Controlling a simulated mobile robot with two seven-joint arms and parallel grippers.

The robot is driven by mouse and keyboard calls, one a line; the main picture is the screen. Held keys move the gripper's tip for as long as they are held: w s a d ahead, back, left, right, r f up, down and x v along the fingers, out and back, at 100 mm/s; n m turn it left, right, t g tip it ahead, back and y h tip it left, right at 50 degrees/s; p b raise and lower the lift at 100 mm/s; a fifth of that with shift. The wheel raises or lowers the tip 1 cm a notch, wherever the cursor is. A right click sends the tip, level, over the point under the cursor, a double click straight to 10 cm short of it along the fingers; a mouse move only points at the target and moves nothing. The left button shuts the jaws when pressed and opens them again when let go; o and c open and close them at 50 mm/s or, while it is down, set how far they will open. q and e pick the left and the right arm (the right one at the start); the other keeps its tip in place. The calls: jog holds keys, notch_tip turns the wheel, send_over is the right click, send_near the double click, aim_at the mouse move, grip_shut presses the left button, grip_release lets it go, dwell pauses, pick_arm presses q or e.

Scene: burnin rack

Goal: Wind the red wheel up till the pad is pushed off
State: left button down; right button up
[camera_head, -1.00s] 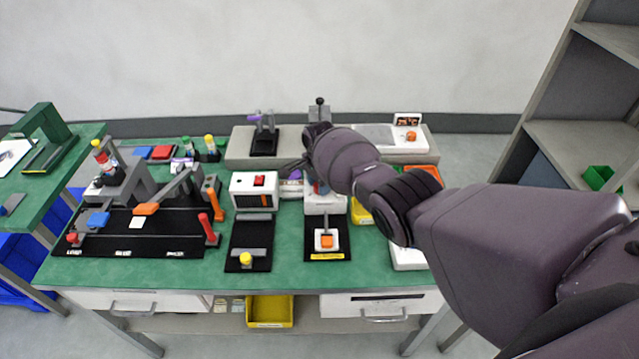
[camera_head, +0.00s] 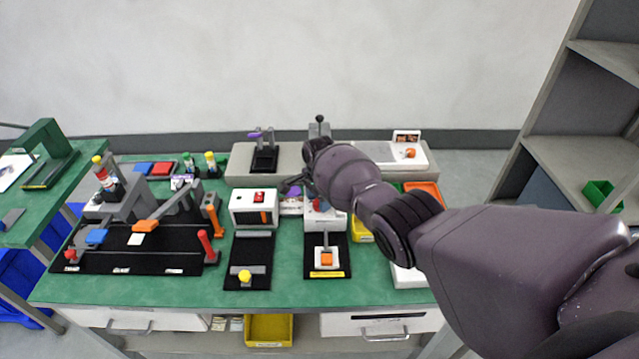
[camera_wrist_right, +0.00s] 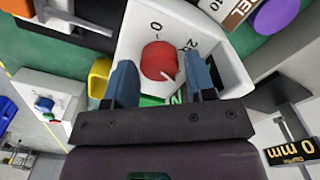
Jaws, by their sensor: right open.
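The red wheel (camera_wrist_right: 160,62) is a round red knob with a pale pointer, on a white dial face (camera_wrist_right: 143,30) marked with numbers, in the right wrist view. My right gripper (camera_wrist_right: 160,80) is open, with one blue-grey finger on each side of the wheel; I cannot tell whether they touch it. In the head view, the wheel shows as a small red spot (camera_head: 316,203) on the white unit, partly hidden by my right arm. In front of that unit, an orange block (camera_head: 326,259) sits on a white square on a black plate. I cannot tell which piece is the pad. My left gripper is not seen.
A white box with a red button (camera_head: 259,196) stands left of the wheel's unit. A yellow bin (camera_head: 361,230) and an orange tray (camera_head: 424,190) are close on the right. A black board with levers (camera_head: 150,258) fills the left. A "0 mm" sign (camera_wrist_right: 291,127) shows in the wrist view.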

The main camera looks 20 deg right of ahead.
notch_tip(320, 180, up, 10)
dwell(0.6)
dwell(0.4)
jog(key=w+a+r+n+t, duration=0.2)
jog(key=w+r+n+t, duration=0.6)
jog(key=r, duration=0.1)
jog(key=s+d+f+n+t+b, duration=0.1)
jog(key=s+d+f+n, duration=0.1)
jog(key=s+f, duration=0.6)
jog(key=s+d+f+n+t+b, duration=0.1)
jog(key=s+d+f, duration=0.3)
jog(key=s, duration=1.8)
jog(key=s+d+f+n+t+b, duration=0.1)
jog(key=s+d+f+n, duration=0.2)
jog(key=s+f, duration=1)
jog(key=shift+s+d+n+t, duration=0.35)
jog(key=shift+s+n, duration=0.15)
jog(key=shift+s, duration=0.75)
